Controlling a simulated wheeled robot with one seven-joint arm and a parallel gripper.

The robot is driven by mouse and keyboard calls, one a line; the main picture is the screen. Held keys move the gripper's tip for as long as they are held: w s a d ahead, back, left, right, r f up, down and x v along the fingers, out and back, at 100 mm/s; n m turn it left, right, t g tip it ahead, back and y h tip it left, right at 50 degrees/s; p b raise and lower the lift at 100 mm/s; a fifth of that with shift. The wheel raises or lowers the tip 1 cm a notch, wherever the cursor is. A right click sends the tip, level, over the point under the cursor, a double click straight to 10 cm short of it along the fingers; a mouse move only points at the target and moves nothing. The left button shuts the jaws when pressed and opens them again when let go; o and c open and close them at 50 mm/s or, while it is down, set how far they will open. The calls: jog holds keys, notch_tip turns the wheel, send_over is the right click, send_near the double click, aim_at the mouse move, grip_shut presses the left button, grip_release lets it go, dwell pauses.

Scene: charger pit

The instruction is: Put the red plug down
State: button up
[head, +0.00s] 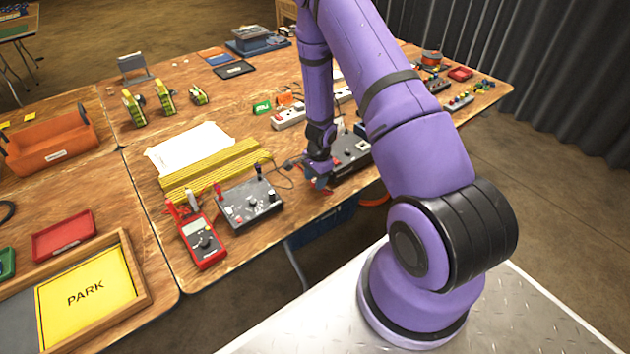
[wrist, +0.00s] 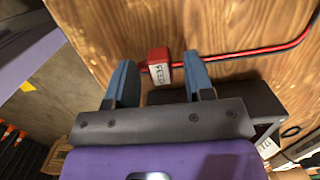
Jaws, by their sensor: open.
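The red plug (wrist: 158,58) carries a white label reading FEED. In the wrist view it lies against the bare wood of the table, between the two blue fingers of my gripper (wrist: 159,78), with gaps on both sides. A red and black cable (wrist: 265,50) runs from the plug to the right, past the right finger. In the head view my gripper (head: 319,183) is low at the table's front edge, and a little red shows at its tips. My gripper is open.
A black box (head: 352,152) is close beside my gripper. A grey control box (head: 249,203) and a red multimeter (head: 203,242) stand to its left. A yellow PARK pad (head: 90,292) lies in a wooden tray (head: 140,275) at the lower left.

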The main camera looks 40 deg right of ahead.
jog(key=a+r+n+t, duration=0.1)
jog(key=a+r+n, duration=0.1)
jog(key=r, duration=1.1)
jog(key=a+r+n, duration=0.2)
jog(key=r, duration=1)
jog(key=s+a+r+n+t+y, duration=0.1)
jog(key=s+a+r+n, duration=0.15)
jog(key=r, duration=0.45)
jog(key=s+a+r+n, duration=0.2)
jog(key=s+a+r, duration=0.1)
jog(key=r, duration=0.4)
jog(key=s+a+r+n+t+h, duration=0.1)
jog(key=s+a+r+n, duration=0.1)
jog(key=s+r+n, duration=0.2)
jog(key=s+a+r+n+t+h, duration=0.1)
jog(key=s+r+n, duration=0.4)
jog(key=s+r, duration=0.5)
jog(key=s+t, duration=0.1)
jog(key=s, duration=0.6)
jog(key=shift+a, duration=0.35)
jog(key=shift+r, duration=0.1)
